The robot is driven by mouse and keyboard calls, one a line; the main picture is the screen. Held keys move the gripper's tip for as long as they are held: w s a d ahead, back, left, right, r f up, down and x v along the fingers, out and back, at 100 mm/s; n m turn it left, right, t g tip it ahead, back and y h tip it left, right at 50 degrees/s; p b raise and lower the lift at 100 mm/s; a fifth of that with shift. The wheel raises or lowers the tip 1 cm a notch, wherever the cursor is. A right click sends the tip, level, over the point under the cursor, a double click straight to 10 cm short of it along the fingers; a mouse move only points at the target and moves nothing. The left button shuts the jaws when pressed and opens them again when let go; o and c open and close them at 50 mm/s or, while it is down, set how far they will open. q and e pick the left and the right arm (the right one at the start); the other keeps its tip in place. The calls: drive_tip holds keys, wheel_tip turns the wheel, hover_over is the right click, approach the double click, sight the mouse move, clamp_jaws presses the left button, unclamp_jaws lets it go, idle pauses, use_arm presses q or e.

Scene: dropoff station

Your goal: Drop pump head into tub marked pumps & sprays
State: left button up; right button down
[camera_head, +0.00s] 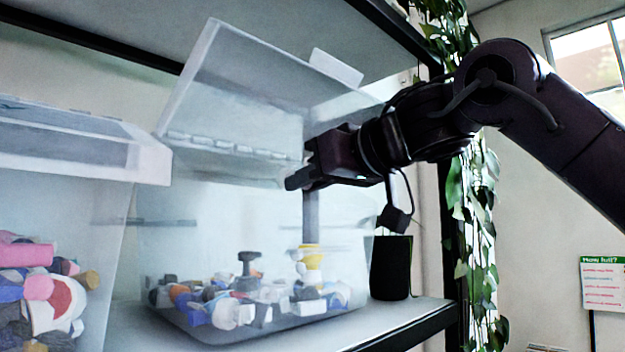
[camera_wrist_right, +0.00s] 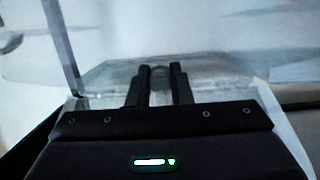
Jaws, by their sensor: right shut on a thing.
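A clear tub (camera_head: 210,249) with its hinged lid (camera_head: 235,105) raised stands on the shelf. It holds a mixed heap of pump and spray parts, including a dark pump top and a yellow-and-white piece; no marking can be read on it. My right gripper (camera_head: 296,180) is at the tub's upper part, below the raised lid and above the heap. In the right wrist view my right gripper (camera_wrist_right: 158,88) is shut on the pump head, a small greyish shape mostly hidden between the fingers. A dark upright bar shows under the gripper; I cannot tell what it is. My left gripper is not in view.
A second clear tub (camera_head: 112,215) with pink, blue and white pieces stands at the left. A black cylindrical container (camera_head: 391,268) stands right of the open tub. The shelf's dark front edge (camera_head: 415,325) and post, and hanging plants (camera_head: 478,200), are at the right.

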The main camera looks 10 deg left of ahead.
drive_tip(key=c, duration=1.2)
unclamp_jaws()
drive_tip(key=shift+c, duration=0.2)
drive_tip(key=shift+d, duration=0.1)
drive_tip(key=shift+s+d+b, duration=0.25)
drive_tip(key=shift+b, duration=0.05)
drive_tip(key=b+v, duration=0.2)
drive_tip(key=v, duration=0.5)
drive_tip(key=shift+b, duration=0.35)
drive_tip(key=shift+a, duration=0.1)
